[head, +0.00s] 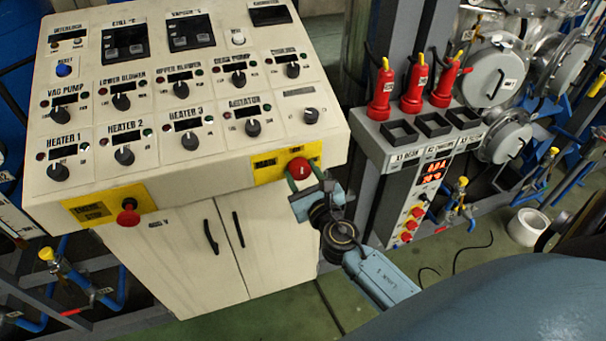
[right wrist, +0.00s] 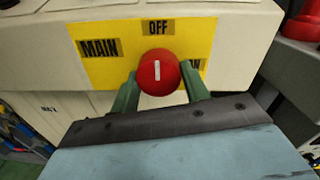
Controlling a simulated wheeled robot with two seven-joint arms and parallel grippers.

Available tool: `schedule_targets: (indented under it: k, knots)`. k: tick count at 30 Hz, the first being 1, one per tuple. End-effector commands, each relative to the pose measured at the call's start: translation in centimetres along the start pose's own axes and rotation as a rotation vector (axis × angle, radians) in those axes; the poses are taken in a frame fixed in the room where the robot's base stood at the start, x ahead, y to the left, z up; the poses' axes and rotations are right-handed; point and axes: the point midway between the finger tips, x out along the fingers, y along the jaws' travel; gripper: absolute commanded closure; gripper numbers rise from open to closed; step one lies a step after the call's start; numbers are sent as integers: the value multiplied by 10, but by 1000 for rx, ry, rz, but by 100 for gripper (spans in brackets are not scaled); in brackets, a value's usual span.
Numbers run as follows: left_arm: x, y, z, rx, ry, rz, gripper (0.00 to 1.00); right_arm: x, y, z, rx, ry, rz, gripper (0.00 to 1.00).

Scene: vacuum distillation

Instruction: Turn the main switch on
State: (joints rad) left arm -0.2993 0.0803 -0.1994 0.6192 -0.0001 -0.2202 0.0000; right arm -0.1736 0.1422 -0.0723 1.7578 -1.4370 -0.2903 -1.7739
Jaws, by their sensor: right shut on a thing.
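The main switch is a red round knob (head: 299,168) on a yellow plate at the right end of the console's front edge. In the right wrist view the knob (right wrist: 158,72) has a white line standing upright, pointing up to the OFF label (right wrist: 158,27). The MAIN label (right wrist: 100,48) is at left, and another label at lower right is mostly hidden. My right gripper (head: 305,178) reaches the knob from below and in front. Its green fingers (right wrist: 159,88) are shut on the knob's sides. My left gripper is not in view.
The cream console (head: 190,110) carries several black knobs and displays. A red emergency button (head: 128,217) sits on a yellow plate at front left. Cabinet doors (head: 205,260) are below. Green floor lies in front.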

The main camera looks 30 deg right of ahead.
Motion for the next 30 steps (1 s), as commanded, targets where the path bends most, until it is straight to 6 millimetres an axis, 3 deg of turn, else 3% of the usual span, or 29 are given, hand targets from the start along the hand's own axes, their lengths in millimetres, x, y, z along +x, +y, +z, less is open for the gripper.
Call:
schedule_targets:
  k: [11, 30]
  knots:
    - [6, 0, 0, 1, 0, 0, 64, 0, 1, -1, 101, -5, 0, 77]
    - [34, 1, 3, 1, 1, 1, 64, 0, 4, -1, 672, -29, -4, 77]
